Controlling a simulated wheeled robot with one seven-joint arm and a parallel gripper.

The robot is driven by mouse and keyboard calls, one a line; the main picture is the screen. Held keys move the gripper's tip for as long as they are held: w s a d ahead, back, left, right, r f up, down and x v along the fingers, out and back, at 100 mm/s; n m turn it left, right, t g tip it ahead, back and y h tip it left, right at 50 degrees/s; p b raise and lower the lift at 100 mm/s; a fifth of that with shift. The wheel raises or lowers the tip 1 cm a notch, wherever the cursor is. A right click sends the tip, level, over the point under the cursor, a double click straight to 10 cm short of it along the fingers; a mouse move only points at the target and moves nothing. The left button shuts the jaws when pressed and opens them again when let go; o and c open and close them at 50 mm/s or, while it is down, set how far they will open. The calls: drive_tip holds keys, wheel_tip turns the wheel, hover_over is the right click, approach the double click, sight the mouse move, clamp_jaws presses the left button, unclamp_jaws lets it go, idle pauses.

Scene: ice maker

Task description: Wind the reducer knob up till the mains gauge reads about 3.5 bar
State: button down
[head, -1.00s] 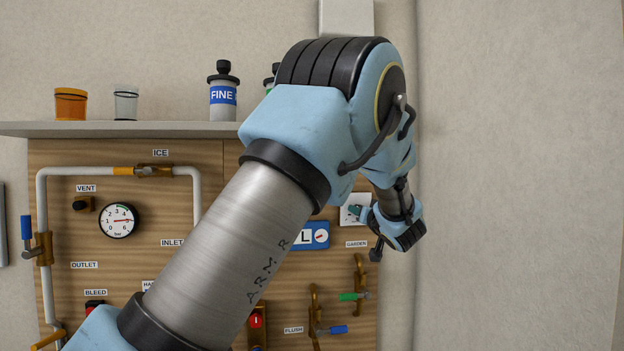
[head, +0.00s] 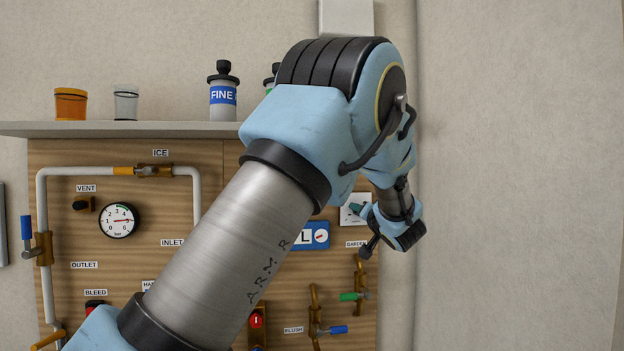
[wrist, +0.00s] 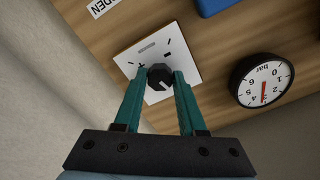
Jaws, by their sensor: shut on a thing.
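The black reducer knob (wrist: 159,77) sits on a white square plate (wrist: 185,60) with dark scale marks. In the wrist view my gripper (wrist: 160,80) is shut on the knob, one teal finger on each side; a light pointer line shows on the knob. A round gauge (wrist: 263,82) is right of the plate, upside down in this view; its red needle points towards the picture's bottom, near mid-scale, figures too small to read surely. No label shows which is the mains gauge.
Below the plate are a green-handled valve (head: 352,296) and a blue-handled valve (head: 335,330). A shelf (head: 170,129) runs above the panel. The wall at right is bare.

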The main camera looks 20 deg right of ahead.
drive_tip(key=shift+m, duration=0.9)
drive_tip(key=c, duration=0.7)
unclamp_jaws()
drive_tip(key=shift+s, duration=0.1)
drive_tip(key=s, duration=0.5)
drive_tip(key=shift+s+a, duration=0.4)
